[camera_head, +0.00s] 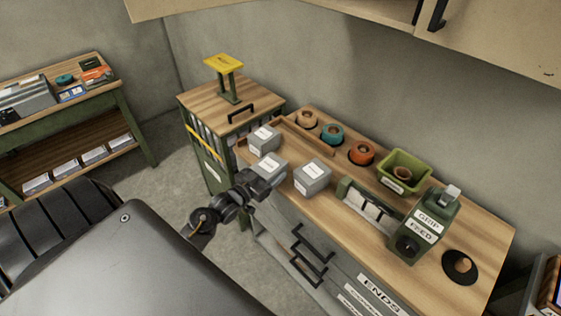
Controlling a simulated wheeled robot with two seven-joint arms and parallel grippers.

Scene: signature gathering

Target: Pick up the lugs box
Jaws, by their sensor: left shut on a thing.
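Three small grey boxes with white labels are at the left end of the wooden counter (440,228). One box (264,138) is at the back left, one box (314,172) is to the right, and the front-left box (272,163) is at my left gripper (264,181). The labels are too small to read, so I cannot tell which is the lugs box. My left gripper is shut on the front-left box and hides part of its near side. I cannot tell whether this box touches the counter. My right gripper is not in view.
Tape rolls (332,134), a green bin (404,172) and a green "GRIP FEED" machine (424,226) stand on the counter. A wooden-topped cabinet (238,108) with a yellow-topped stand (224,64) adjoins its left. Wall cupboards (350,15) hang above.

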